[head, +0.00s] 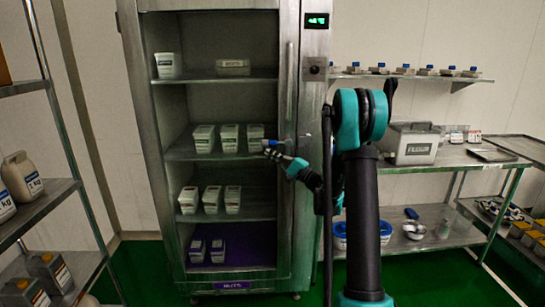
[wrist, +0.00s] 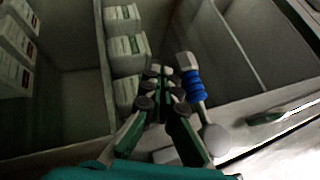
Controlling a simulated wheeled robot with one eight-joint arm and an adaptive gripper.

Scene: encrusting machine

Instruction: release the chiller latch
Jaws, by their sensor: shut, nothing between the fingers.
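The chiller (head: 302,215) is a tall steel cabinet with lit shelves behind its front. Its latch is a pale lever with a blue band (wrist: 194,88) and a rounded lower end, in the wrist view. In the head view the latch (head: 270,142) is small and partly hidden by my gripper, at the height of the second shelf. My gripper (head: 274,154) is at the chiller's front, close to the latch. In the wrist view my gripper (wrist: 160,74) is shut and empty, just left of the blue band. I cannot tell whether it touches the lever.
White tubs (head: 229,137) stand on the chiller shelves. A display (head: 317,20) shows green digits at the top right. A steel table (head: 470,158) with a grey box (head: 412,145) stands to the right. A rack (head: 45,195) with jugs stands at the left. Green floor is clear in front.

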